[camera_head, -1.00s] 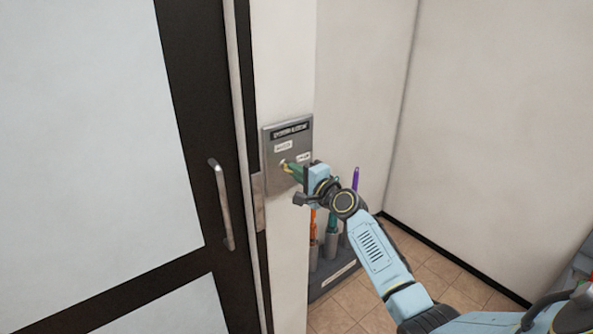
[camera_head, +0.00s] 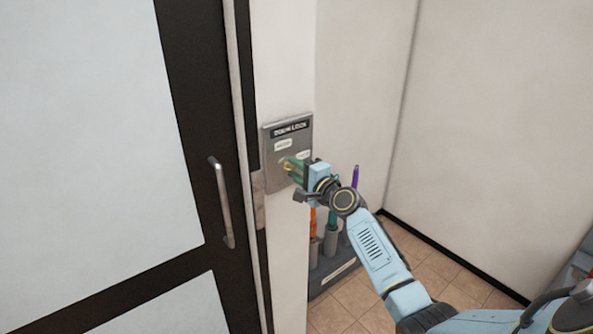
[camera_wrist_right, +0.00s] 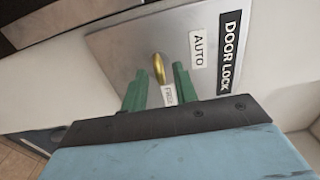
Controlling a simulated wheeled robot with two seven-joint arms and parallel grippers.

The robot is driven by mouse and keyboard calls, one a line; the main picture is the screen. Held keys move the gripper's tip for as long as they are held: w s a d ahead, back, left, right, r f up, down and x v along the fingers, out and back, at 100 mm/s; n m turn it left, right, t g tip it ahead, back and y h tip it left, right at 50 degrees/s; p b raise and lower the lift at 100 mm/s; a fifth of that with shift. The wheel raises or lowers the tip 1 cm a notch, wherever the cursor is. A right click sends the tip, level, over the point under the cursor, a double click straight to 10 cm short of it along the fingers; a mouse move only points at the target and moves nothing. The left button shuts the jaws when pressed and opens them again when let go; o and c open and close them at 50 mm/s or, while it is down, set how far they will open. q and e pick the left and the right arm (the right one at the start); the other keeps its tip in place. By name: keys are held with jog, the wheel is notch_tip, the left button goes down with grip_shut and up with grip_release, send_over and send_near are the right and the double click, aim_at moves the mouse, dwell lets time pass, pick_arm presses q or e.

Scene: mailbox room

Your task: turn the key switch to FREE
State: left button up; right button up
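The key switch is a grey metal plate (camera_head: 272,176) headed DOOR LOCK on the narrow wall beside the door; it also fills much of the right wrist view (camera_wrist_right: 120,48). It bears an AUTO label (camera_wrist_right: 198,48) and a FREE label (camera_wrist_right: 168,95). A brass key (camera_wrist_right: 159,68) stands in the plate, its near end close to the FREE label in the wrist view. My right gripper (camera_head: 292,170) is at the plate, its green fingers (camera_wrist_right: 169,65) open on either side of the key. The key is close to the left finger, with a gap to the right one; contact is unclear. My left gripper is out of view.
The dark-framed door (camera_head: 190,100) with a metal handle (camera_head: 222,205) is left of the plate. Below my right arm, a rack (camera_head: 325,285) holds orange, green and purple-handled items. White walls and bare tiled floor (camera_head: 440,270) lie to the right.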

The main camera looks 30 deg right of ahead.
jog(key=s+d, duration=0.1)
jog(key=s, duration=1.2)
jog(key=shift+s, duration=0.2)
